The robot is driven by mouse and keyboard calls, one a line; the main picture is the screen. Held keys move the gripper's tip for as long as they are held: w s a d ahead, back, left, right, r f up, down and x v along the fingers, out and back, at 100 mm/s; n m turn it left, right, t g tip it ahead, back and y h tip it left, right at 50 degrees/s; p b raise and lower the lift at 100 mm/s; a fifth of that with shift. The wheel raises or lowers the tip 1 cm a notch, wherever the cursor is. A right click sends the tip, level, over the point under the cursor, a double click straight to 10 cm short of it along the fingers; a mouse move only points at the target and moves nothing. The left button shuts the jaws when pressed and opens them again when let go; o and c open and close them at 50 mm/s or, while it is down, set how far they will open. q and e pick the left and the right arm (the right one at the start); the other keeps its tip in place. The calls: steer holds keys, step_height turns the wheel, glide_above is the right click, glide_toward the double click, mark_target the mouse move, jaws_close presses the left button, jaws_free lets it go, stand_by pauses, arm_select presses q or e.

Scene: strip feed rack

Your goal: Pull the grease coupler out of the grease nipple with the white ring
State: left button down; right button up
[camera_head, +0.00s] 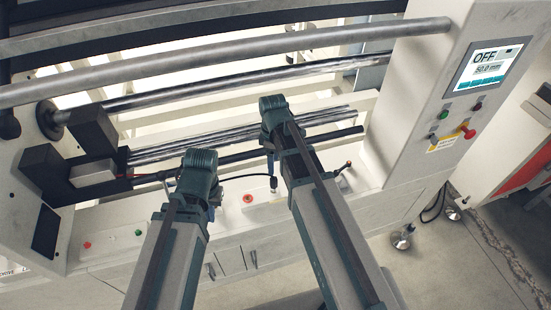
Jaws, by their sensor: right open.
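A small dark upright fitting (273,184), which looks like the grease coupler, stands on the pale machine ledge below the rollers. A thin black hose (240,177) curves to it from the left. The nipple and its white ring are too small to make out. My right gripper (270,160) is open just above the fitting, mostly hidden by its own wrist. I see a gap between them, though contact is hard to judge. My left gripper (211,208) is left of the fitting, largely hidden behind its arm, and its jaws do not show clearly.
Long metal rollers (240,80) span the machine behind my arms. A control cabinet (415,110) with a screen (487,66) reading OFF stands at right. The floor at lower right is clear.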

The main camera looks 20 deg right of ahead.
mark_target(274, 185)
step_height(274, 185, down, 14)
steer(key=b, duration=1.3)
steer(key=shift+b, duration=0.35)
steer(key=shift+r, duration=0.1)
jaws_close()
